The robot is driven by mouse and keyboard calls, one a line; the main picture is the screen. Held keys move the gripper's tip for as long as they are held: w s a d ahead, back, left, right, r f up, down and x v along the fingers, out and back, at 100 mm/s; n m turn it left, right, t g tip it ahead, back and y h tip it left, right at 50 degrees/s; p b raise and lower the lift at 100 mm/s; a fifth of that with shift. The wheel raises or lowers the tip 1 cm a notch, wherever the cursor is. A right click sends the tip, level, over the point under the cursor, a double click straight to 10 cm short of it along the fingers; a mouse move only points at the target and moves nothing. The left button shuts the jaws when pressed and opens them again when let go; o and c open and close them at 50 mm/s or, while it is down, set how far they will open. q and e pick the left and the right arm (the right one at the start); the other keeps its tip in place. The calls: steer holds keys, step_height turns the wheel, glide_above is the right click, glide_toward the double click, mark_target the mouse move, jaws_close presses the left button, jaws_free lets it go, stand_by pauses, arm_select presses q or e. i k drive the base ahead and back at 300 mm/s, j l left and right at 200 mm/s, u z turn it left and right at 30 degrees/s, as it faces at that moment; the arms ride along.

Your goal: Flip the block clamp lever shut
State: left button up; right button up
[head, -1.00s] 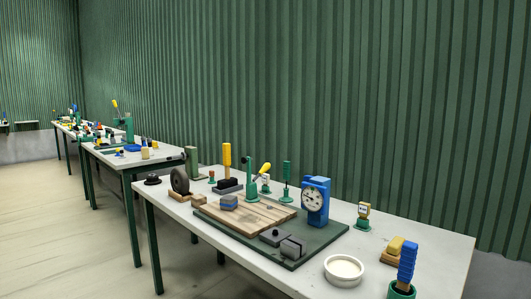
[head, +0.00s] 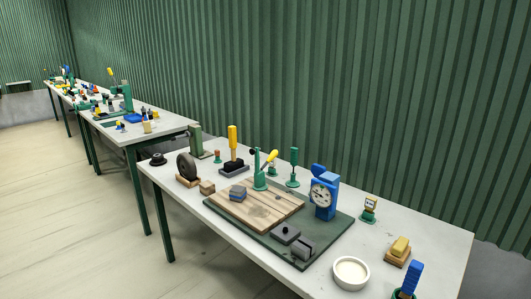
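A green clamp (head: 259,175) stands at the back edge of a slatted wooden board (head: 262,210) on the nearest table. Its yellow lever (head: 269,157) slants up to the right. A small grey-blue block (head: 238,192) lies on the board to the left of the clamp. From here I cannot tell whether the clamp touches the block. Another yellow handle (head: 233,138) stands upright on a black base behind the board. Neither of my grippers is in view.
The board lies on a dark green plate (head: 325,240) with a blue dial gauge (head: 323,196) and grey blocks (head: 303,246). A white bowl (head: 351,273), a black wheel (head: 187,166) and a blue-handled brush (head: 410,278) stand around it. More cluttered tables (head: 135,135) run back left.

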mark_target(274, 154)
steer(key=i+j, duration=0.7)
steer(key=i, duration=0.15)
steer(key=j+u, duration=0.05)
